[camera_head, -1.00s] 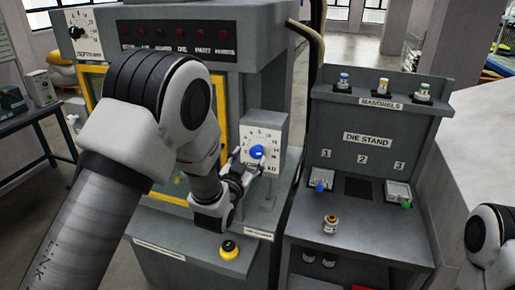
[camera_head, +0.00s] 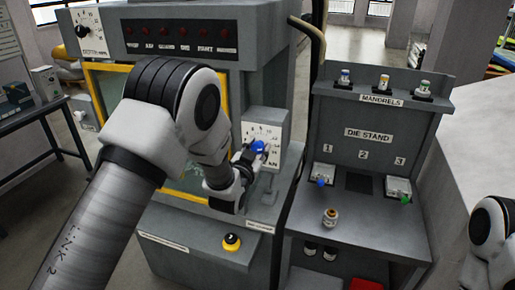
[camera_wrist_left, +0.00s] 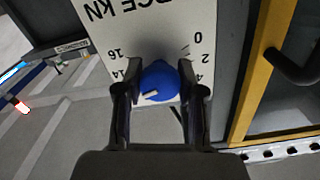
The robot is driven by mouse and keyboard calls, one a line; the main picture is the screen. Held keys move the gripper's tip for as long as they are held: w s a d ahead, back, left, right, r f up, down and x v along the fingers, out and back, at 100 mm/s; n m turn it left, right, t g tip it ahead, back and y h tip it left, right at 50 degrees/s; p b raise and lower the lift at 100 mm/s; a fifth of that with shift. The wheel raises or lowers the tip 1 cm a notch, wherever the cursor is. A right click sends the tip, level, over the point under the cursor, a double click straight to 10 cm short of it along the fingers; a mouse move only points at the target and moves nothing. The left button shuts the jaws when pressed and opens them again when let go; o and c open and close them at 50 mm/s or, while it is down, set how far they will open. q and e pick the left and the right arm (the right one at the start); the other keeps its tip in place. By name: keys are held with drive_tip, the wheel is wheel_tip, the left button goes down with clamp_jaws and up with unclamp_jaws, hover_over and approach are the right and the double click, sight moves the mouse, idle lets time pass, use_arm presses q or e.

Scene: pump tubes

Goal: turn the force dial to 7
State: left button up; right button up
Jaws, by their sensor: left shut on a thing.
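The force dial is a blue knob on a white scale plate (camera_head: 264,131) on the machine's front. My left gripper (camera_head: 258,146) is at the knob, its fingers either side of it. In the left wrist view the gripper (camera_wrist_left: 160,88) is shut on the blue knob (camera_wrist_left: 160,80). The plate (camera_wrist_left: 150,25) appears upside down there, with 16, 14, 0, 2 and 4 readable. A short pale mark shows on the knob's lower left in that view. The other numbers are hidden by knob and fingers. My right gripper is out of view; only part of that arm shows at the right edge.
A second dial (camera_head: 88,30) sits at the machine's upper left. A yellow-ringed button (camera_head: 231,242) is on the lower ledge. The die stand (camera_head: 360,215) is to the right, holding small parts. A yellow-framed door (camera_wrist_left: 262,70) is close beside the gripper.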

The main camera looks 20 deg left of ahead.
use_arm(q)
drive_tip(key=n+b, duration=0.3)
drive_tip(key=n, duration=0.1)
drive_tip(key=shift+w+r+b, duration=0.1)
drive_tip(key=shift+r+b, duration=0.05)
drive_tip(key=shift+b, duration=0.25)
drive_tip(key=n+b, duration=0.3)
drive_tip(key=n, duration=0.1)
drive_tip(key=shift+a+n, duration=0.1)
drive_tip(key=shift+n, duration=0.2)
drive_tip(key=n+b, duration=0.3)
drive_tip(key=n, duration=0.1)
drive_tip(key=n+b, duration=0.2)
drive_tip(key=n, duration=0.3)
drive_tip(key=shift+n+b, duration=0.3)
drive_tip(key=o, duration=1.1)
drive_tip(key=shift+a, duration=0.1)
drive_tip(key=shift+o, duration=0.2)
drive_tip(key=shift+s+a, duration=0.1)
drive_tip(key=shift+s, duration=0.1)
